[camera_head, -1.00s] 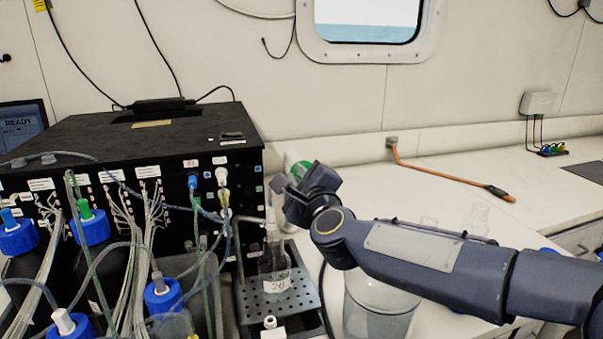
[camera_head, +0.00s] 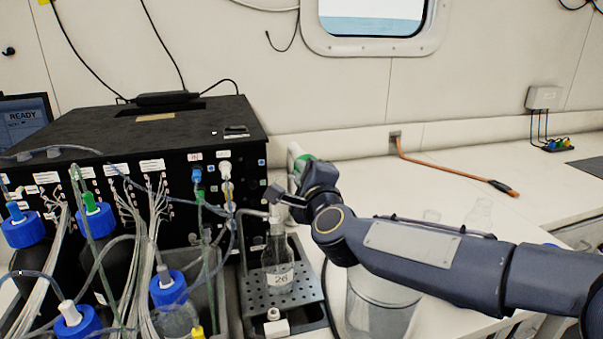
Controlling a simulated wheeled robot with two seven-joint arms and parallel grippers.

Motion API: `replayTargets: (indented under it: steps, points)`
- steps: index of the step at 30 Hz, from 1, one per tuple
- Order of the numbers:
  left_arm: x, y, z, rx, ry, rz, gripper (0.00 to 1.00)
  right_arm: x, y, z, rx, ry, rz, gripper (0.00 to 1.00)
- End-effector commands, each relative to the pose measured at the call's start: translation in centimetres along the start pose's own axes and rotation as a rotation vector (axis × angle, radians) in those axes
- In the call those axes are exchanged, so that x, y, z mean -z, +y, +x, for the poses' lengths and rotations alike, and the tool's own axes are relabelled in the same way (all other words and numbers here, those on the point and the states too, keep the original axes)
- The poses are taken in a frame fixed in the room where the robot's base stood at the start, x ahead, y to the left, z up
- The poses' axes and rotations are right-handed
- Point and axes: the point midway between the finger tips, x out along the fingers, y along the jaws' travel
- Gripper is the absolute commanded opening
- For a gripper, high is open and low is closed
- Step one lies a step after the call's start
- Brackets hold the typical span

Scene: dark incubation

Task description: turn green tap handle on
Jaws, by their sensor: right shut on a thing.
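A green part with a white end (camera_head: 295,151), which I take to be the green tap handle, shows just behind my right gripper (camera_head: 284,196). Most of it is hidden by the gripper. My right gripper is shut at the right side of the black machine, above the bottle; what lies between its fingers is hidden. A thin spout (camera_head: 250,213) reaches from the machine toward the neck of a clear labelled bottle (camera_head: 276,257). The bottle stands upright on a perforated black tray (camera_head: 307,294). My left gripper is not in view.
The black machine (camera_head: 130,135) fills the left, with many thin tubes in front. Blue-capped bottles (camera_head: 170,288) stand at the lower left. A clear round vessel (camera_head: 378,305) stands under my right arm. The white bench (camera_head: 440,182) is mostly clear on the right.

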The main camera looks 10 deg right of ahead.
Motion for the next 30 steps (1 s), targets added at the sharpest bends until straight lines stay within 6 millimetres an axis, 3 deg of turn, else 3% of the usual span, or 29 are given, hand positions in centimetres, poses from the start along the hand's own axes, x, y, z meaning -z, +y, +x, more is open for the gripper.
replayTargets:
  steps: [1,2,6,17,30]
  points:
    - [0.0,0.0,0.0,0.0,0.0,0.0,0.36,-0.1,0.1,0.0,-0.003,-0.002,0.0,0.0]
    - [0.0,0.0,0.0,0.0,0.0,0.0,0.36,-0.1,0.1,0.0,-0.003,-0.002,0.001,0.16]
    - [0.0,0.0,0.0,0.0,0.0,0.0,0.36,-0.1,0.1,0.0,-0.002,-0.001,0.001,0.34]
    - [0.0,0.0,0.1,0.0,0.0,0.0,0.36,0.0,0.0,-0.6,-0.001,-0.001,0.002,0.34]
    - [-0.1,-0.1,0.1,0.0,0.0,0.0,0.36,0.0,0.0,-7.2,0.0,-0.001,0.001,0.34]
